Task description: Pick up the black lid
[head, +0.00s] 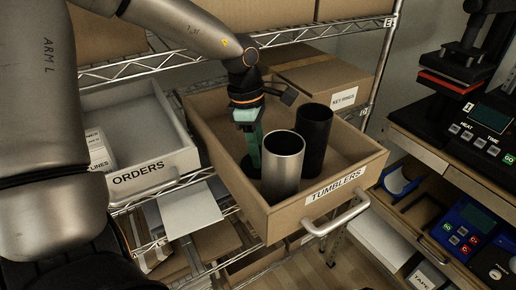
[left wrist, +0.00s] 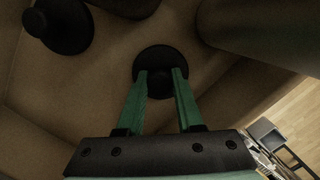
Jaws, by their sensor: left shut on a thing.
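A black round lid (left wrist: 160,56) with a knob lies in the wooden drawer marked TUMBLERS (head: 282,214). My left gripper (head: 254,148) reaches down into the drawer, and its teal fingers (left wrist: 159,73) are shut on the lid's knob. In the head view the lid (head: 249,166) shows partly, left of the silver tumbler. Whether it is clear of the drawer floor I cannot tell. A second black lid (left wrist: 62,28) lies at the upper left of the left wrist view. My right gripper is not in view.
The silver tumbler (head: 283,165) and a black tumbler (head: 314,140) stand upright close right of my left gripper. An ORDERS bin (head: 155,175) sits to the left on the wire rack. A KEY RINGS box (head: 335,88) is behind. A press (head: 450,75) stands on the right.

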